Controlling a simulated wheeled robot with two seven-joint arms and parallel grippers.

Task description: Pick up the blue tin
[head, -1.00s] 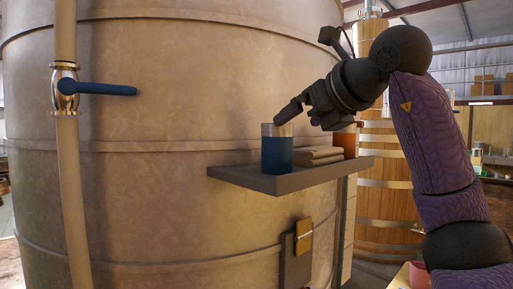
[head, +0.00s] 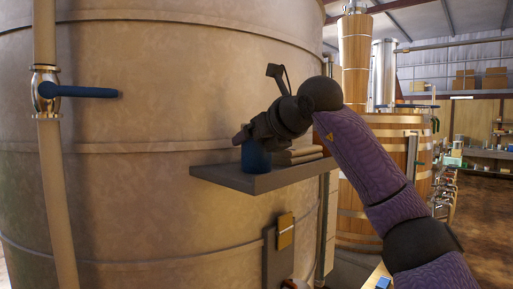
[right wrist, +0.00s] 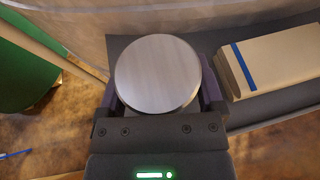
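The blue tin (head: 257,158) stands upright on the grey shelf (head: 232,178) fixed against the big tank. Its round metal lid (right wrist: 158,72) fills the middle of the right wrist view. My right gripper (head: 245,141) is at the top of the tin, coming in from the right. In the right wrist view my right gripper (right wrist: 158,82) has one finger on each side of the lid. The lid hides the inner finger faces, so I cannot tell whether they press on the tin. My left gripper is not in view.
A stack of flat tan things (head: 300,154) lies right beside the tin on the shelf. The large tank (head: 150,130) rises close behind. A pipe with a blue valve handle (head: 85,91) stands at the left. A wooden vat (head: 365,190) stands beyond my arm.

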